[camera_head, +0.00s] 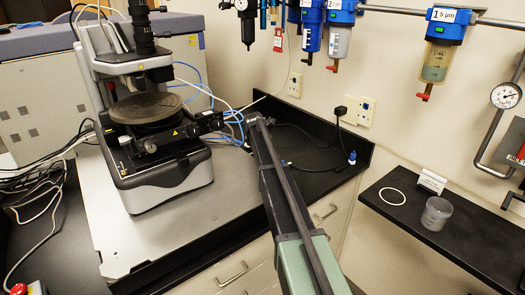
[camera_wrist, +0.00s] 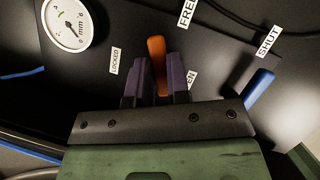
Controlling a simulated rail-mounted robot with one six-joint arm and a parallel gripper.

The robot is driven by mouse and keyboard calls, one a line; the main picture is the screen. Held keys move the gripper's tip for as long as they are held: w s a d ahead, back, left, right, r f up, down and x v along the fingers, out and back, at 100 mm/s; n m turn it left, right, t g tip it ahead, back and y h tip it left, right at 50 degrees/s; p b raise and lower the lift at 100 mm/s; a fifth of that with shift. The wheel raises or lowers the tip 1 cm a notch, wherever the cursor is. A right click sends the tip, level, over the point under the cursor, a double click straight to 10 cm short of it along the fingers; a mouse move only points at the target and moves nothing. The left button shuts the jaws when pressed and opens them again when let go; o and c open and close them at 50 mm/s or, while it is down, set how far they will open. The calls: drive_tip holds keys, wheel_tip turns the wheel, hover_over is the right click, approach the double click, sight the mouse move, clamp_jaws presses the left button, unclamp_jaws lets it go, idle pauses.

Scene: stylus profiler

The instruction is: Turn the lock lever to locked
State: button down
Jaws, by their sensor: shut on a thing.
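The orange lock lever (camera_wrist: 156,46) sits between the two purple fingers of my gripper (camera_wrist: 159,62), which is shut on it in the wrist view. The lever's free end shows past the fingers; its lower part is hidden. It points up in the picture, slightly tilted. The LOCKED label (camera_wrist: 115,60) is to its left and the FREE label (camera_wrist: 188,13) is to its upper right. In the head view the stylus profiler (camera_head: 155,150) stands on the bench, and my arm reaches toward its right side; the lever cannot be made out there.
A blue lever (camera_wrist: 259,88) stands right of my gripper, near a SHUT label (camera_wrist: 269,42) and a partly hidden label ending in EN (camera_wrist: 192,79). A round dial gauge (camera_wrist: 69,24) is at upper left. Cables (camera_head: 215,105) run behind the profiler. A black shelf (camera_head: 445,240) is at right.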

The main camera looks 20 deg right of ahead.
drive_tip(key=n, duration=0.1)
drive_tip(key=n+y, duration=0.1)
drive_tip(key=n, duration=0.1)
drive_tip(key=n+t, duration=0.1)
drive_tip(key=n, duration=0.1)
drive_tip(key=shift+w+a+y, duration=0.15)
drive_tip(key=shift+a+y, duration=0.15)
idle(0.4)
drive_tip(key=c, duration=1.1)
unclamp_jaws()
